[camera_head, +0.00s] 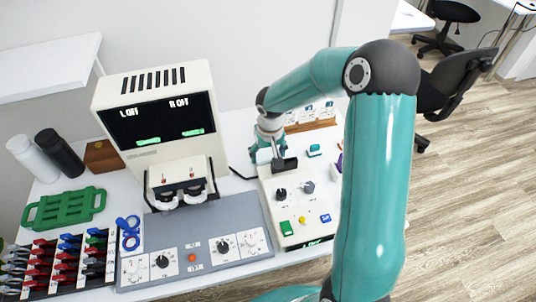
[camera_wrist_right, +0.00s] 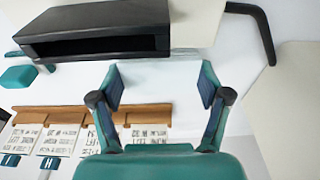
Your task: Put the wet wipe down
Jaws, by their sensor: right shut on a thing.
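My right gripper (camera_head: 276,153) reaches down behind the cream control box on the right of the white table. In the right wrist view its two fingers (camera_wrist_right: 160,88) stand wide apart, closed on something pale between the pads. I take this as the wet wipe, but its white blends with the white table and I cannot trace its outline. The wipe cannot be made out in the head view, where the gripper and arm cover that spot. My left gripper is not in view.
The control box (camera_head: 295,222) with a dark block (camera_head: 285,165) at its back stands close to the gripper. A wooden card rack (camera_head: 318,125) and a small teal object (camera_head: 314,150) are nearby. A large cream instrument (camera_head: 160,120) stands left. Little table is clear.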

